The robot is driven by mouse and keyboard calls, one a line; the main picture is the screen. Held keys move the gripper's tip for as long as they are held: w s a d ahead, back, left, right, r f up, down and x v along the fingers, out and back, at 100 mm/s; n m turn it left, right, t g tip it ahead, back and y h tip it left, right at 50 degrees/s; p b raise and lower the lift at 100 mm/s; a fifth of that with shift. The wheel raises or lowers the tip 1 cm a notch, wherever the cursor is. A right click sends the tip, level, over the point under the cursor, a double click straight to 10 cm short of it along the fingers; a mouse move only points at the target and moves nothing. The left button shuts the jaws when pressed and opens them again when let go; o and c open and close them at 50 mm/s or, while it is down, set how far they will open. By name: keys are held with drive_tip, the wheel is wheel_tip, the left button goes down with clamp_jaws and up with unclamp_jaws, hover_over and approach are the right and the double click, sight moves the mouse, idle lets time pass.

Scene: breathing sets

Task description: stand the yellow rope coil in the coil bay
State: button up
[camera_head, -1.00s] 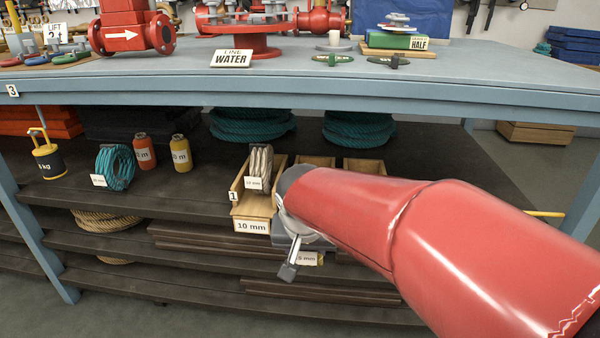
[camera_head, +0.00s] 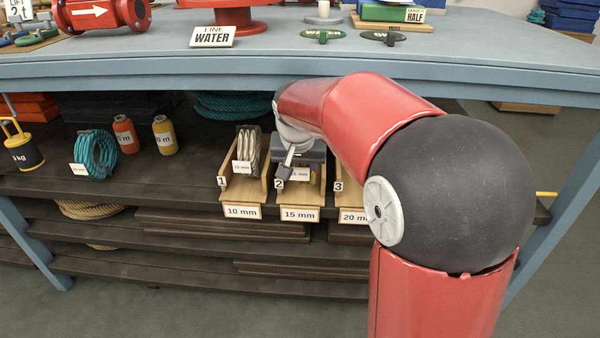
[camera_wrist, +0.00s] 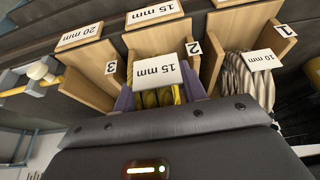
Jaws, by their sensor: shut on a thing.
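The yellow rope coil (camera_wrist: 164,97) shows between the purple fingers of my gripper (camera_wrist: 157,93) in the wrist view, which looks upside down. My gripper is shut on it. Its white 15 mm tag (camera_wrist: 157,72) faces the bay's front. The coil is at the wooden coil bay numbered 2 (camera_wrist: 151,36), whose front label (camera_head: 299,214) reads 15 mm. In the head view my gripper hides nearly all of the coil; the tag shows below it. I cannot tell whether the coil touches the bay floor.
Bay 1 (camera_head: 242,190) holds a pale rope coil (camera_head: 249,148) tagged 10 mm. Bay 3 (camera_wrist: 92,68), labelled 20 mm, looks empty. A teal coil (camera_head: 97,153), an orange bottle (camera_head: 125,134) and a yellow bottle (camera_head: 164,136) stand left. The bench top (camera_head: 150,65) overhangs the shelf.

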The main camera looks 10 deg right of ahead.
sight(300, 187)
drive_tip(key=shift+w+d, duration=0.2)
drive_tip(key=shift+w, duration=0.4)
drive_tip(key=shift+w+f, duration=0.2)
drive_tip(key=shift+f, duration=1.5)
drive_tip(key=shift+f, duration=0.1)
drive_tip(key=shift+f, duration=0.15)
drive_tip(key=o, duration=1.2)
